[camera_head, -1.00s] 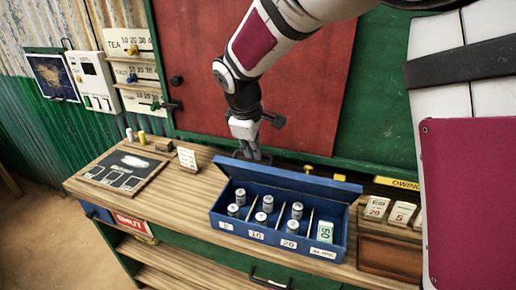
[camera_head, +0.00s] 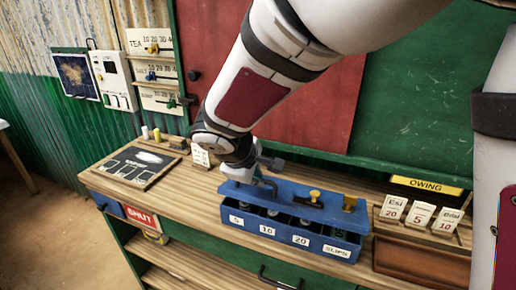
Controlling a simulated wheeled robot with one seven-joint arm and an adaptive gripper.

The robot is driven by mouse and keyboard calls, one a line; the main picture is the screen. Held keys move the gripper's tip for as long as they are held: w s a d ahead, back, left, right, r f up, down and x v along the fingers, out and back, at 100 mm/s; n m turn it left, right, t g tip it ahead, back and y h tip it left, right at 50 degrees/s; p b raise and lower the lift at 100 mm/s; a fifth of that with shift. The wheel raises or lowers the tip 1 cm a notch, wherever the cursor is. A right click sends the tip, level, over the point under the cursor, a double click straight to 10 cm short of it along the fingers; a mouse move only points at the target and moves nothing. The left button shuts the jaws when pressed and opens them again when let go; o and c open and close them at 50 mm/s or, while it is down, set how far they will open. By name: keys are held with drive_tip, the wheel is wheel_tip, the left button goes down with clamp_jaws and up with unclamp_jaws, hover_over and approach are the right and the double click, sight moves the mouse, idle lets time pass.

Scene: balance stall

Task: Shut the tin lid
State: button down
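The blue tin (camera_head: 290,240) stands on the wooden counter, its front labelled 5, 10, 20 and SLIPS. Its blue lid (camera_head: 282,196) is tipped forward over the box, with brass-yellow knobs on its outer face. A dark gap shows between lid and front wall, with parts of the contents visible inside, so the lid is not flush. My gripper (camera_head: 264,183) is at the lid's left part, seemingly touching or very close to it. Its fingers are small and partly hidden by my arm, so I cannot tell their opening.
A slate board (camera_head: 140,166) lies on the counter at left. White cards (camera_head: 419,215) stand at right by a brown tray (camera_head: 420,262), below a yellow OWING sign (camera_head: 427,186). A green and red wall stands behind. Bare counter lies left of the tin.

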drive_tip(key=shift+s+a+f+b, duration=0.1)
drive_tip(key=shift+s+f+b, duration=0.1)
drive_tip(key=shift+f+b, duration=0.25)
drive_tip(key=shift+s+f+b, duration=0.2)
drive_tip(key=shift+f+b, duration=0.1)
drive_tip(key=shift+f, duration=0.25)
drive_tip(key=c, duration=1.7)
unclamp_jaws()
drive_tip(key=shift+r, duration=0.25)
drive_tip(key=v, duration=1.2)
drive_tip(key=s+d+r+m+g+p, duration=0.1)
drive_tip(key=s+d+r+m, duration=0.15)
drive_tip(key=s+d, duration=0.4)
drive_tip(key=s+d+r+m+g+p, duration=0.1)
drive_tip(key=s+d+m+p, duration=0.2)
drive_tip(key=d, duration=0.7)
drive_tip(key=s+d+m+y, duration=0.1)
drive_tip(key=s+d+m, duration=0.1)
drive_tip(key=s, duration=0.2)
drive_tip(key=s+d+m, duration=0.2)
drive_tip(key=s+m, duration=0.1)
drive_tip(key=s, duration=0.1)
drive_tip(key=s+d+m+y+p, duration=0.1)
drive_tip(key=s+d+m, duration=0.1)
drive_tip(key=s+m, duration=0.1)
drive_tip(key=shift+s+f+y, duration=0.3)
drive_tip(key=shift+s, duration=0.35)
